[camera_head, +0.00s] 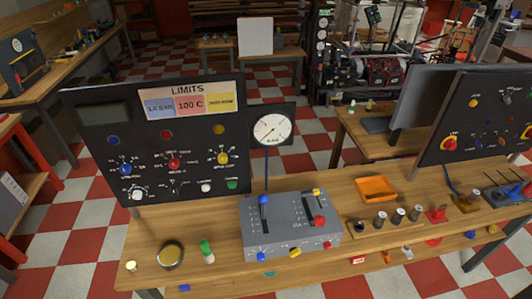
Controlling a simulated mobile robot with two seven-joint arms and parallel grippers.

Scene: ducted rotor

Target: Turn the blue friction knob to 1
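A blue knob (125,169) sits at the left of a black upright control panel (140,112), with small white scale marks around it. Its label and pointer position are too small to read. A red knob (174,163) and a yellow knob (222,158) stand in the same row to its right. A white knob (137,194) is just below the blue one. A blue lamp or button (113,141) lies above it. Neither of my grippers shows in the view.
The panel stands on a wooden bench (215,275). A grey lever box (290,228) with blue and red levers stands in front of it to the right. A round gauge (272,130) is beside the panel. A round tin (171,254) and a green-capped bottle (207,252) stand at the bench's front.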

